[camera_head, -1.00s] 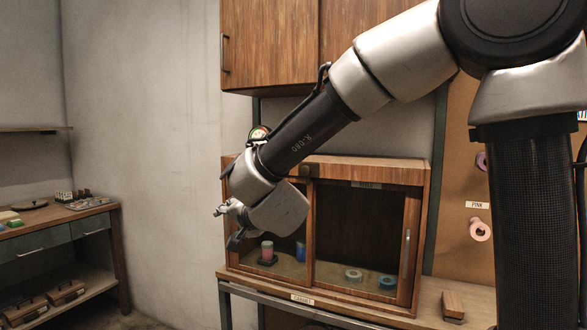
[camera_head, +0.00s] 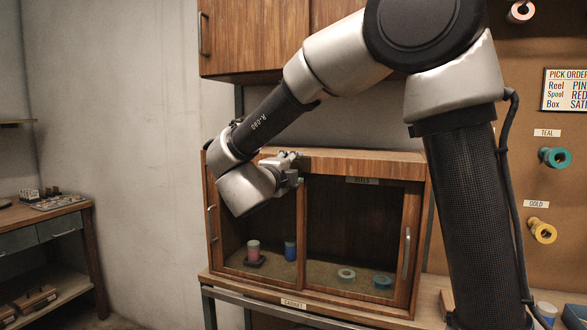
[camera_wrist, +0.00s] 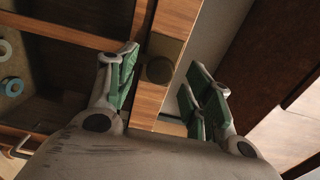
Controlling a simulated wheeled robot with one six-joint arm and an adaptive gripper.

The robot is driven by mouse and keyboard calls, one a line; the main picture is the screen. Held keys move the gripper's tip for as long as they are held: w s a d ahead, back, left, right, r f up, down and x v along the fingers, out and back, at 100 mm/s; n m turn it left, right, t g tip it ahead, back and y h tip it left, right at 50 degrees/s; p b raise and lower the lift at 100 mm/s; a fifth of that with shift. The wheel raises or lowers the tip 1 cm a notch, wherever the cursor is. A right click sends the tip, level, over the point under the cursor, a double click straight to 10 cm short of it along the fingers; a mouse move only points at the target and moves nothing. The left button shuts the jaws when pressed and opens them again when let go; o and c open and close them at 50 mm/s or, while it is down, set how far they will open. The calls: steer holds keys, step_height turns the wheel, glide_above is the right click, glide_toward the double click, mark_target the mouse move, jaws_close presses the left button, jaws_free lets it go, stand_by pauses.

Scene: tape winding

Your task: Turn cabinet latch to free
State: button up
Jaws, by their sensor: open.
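The wooden cabinet (camera_head: 365,163) stands on a bench, with two glazed doors that look shut. Its latch (camera_wrist: 160,70) shows in the wrist view as a dark bronze round knob on a square plate, on the wooden frame at the top between the doors. My gripper (camera_head: 290,166) is at the cabinet's top middle in the head view and hides the latch there. In the wrist view my gripper (camera_wrist: 162,72) is open, with green-padded fingers on either side of the knob and visible gaps to it. I cannot tell how deep the fingers reach.
Behind the glass are a pink spool (camera_head: 253,249), a blue spool (camera_head: 290,251), a pale tape roll (camera_head: 346,274) and a teal roll (camera_head: 382,281). A wall cupboard (camera_head: 270,35) hangs above. A pegboard (camera_head: 540,120) with reels is at right. A side bench (camera_head: 50,225) stands at left.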

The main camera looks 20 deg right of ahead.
steer(key=shift+x, duration=0.85)
steer(key=c, duration=1.1)
steer(key=shift+o, duration=0.2)
